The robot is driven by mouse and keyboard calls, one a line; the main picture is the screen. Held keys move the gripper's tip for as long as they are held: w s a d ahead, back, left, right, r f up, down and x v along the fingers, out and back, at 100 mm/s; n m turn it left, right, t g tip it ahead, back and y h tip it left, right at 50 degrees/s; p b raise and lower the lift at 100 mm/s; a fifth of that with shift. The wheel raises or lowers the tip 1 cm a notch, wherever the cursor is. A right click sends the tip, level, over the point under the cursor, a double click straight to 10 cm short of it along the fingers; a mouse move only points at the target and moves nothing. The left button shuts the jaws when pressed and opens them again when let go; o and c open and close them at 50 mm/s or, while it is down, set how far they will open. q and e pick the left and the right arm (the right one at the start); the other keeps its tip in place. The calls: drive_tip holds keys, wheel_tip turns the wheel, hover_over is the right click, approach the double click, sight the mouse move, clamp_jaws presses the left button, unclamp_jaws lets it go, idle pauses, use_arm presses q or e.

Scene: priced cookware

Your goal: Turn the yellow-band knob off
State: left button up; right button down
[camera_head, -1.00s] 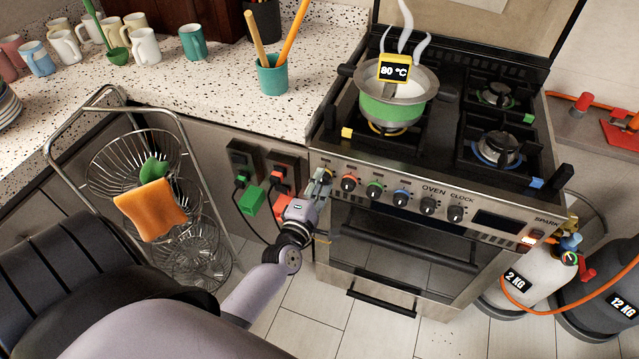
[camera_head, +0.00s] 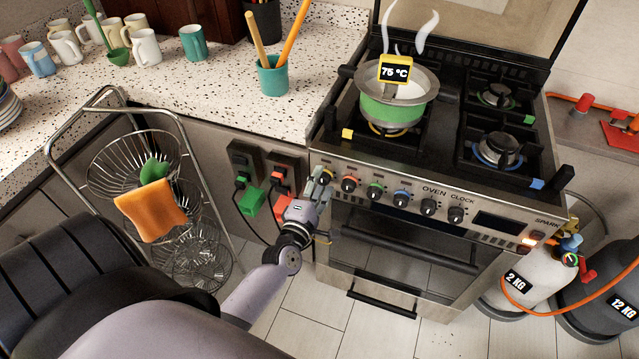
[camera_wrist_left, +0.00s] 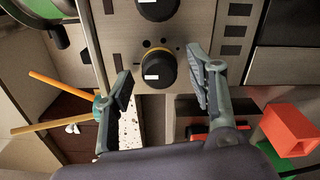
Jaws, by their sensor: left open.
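The yellow-band knob (camera_wrist_left: 158,72) is the leftmost knob on the stove's front panel. It is black with a white mark, and a yellow ring shows behind it. In the head view it is mostly hidden by my left gripper (camera_head: 320,184). In the left wrist view my left gripper (camera_wrist_left: 160,80) is open, with one finger on each side of the knob and gaps between. A green-banded pot (camera_head: 393,105) stands on the front left burner beside a yellow marker, with a 75 °C sign above it. My right gripper is not in view.
A red-band knob (camera_head: 349,184) sits close to the right, with more knobs beyond. A wire rack (camera_head: 130,165) holds an orange cloth. Gas cylinders (camera_head: 520,288) stand at the right.

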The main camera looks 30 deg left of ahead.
use_arm(q)
drive_tip(key=v, duration=1.2)
drive_tip(key=shift+f, duration=0.15)
drive_tip(key=s+d+f+m+g+h, duration=0.25)
drive_tip(key=s+f+m, duration=0.2)
drive_tip(key=f, duration=0.65)
drive_tip(key=s+d+f+m+g+h, duration=0.1)
drive_tip(key=s+d+f+m+g, duration=0.2)
drive_tip(key=f+m, duration=0.5)
drive_tip(key=s+d+f+m+g+h, duration=0.2)
drive_tip(key=s+f+m+g, duration=0.15)
drive_tip(key=f, duration=0.95)
drive_tip(key=s+f+m+g, duration=0.3)
drive_tip(key=s+f+m, duration=0.2)
drive_tip(key=s, duration=0.5)
drive_tip(key=s+a+f+m+g+y, duration=0.1)
drive_tip(key=s+f+m+g, duration=0.3)
drive_tip(key=s+f, duration=0.3)
drive_tip(key=s, duration=0.4)
drive_tip(key=shift+s+a+m, duration=0.15)
drive_tip(key=shift+s+m, duration=0.1)
drive_tip(key=shift+m, duration=0.15)
